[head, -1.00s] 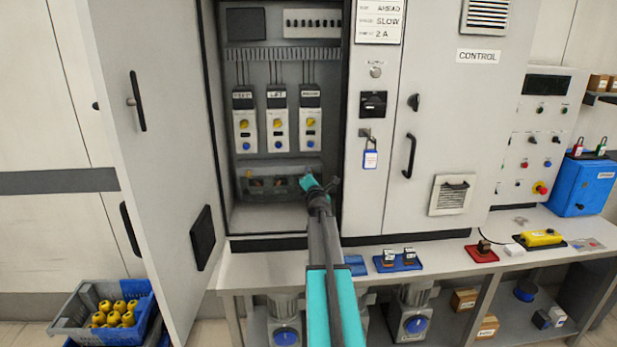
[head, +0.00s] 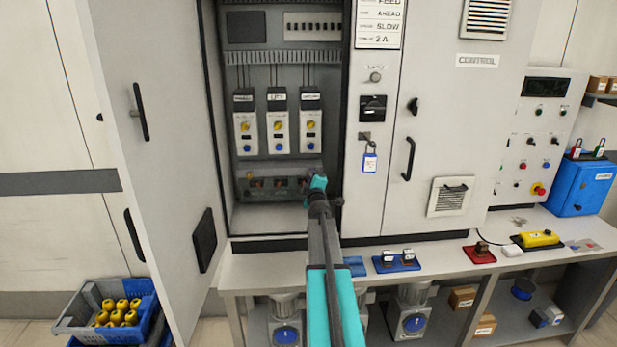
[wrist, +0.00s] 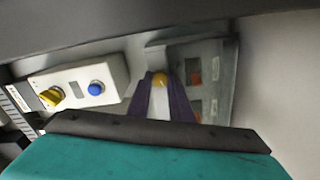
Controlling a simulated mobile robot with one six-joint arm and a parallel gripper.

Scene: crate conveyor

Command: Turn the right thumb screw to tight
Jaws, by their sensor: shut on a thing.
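The cover block (head: 268,190) sits low inside the open cabinet, with dark windows showing orange-red parts. A small brass thumb screw (head: 249,175) shows at its left end. The right thumb screw is hidden behind my gripper (head: 316,182) in the head view. In the wrist view, the round yellow-brass head of the right thumb screw (wrist: 160,79) sits between the tips of my purple fingers (wrist: 161,90), which are shut on it. I cannot read how tight it is.
Three drive units with yellow knobs and blue buttons (head: 279,133) stand above the block. The open cabinet door (head: 165,130) is at left. The right cabinet wall is close to my gripper. A bench (head: 265,262) with blue trays runs below.

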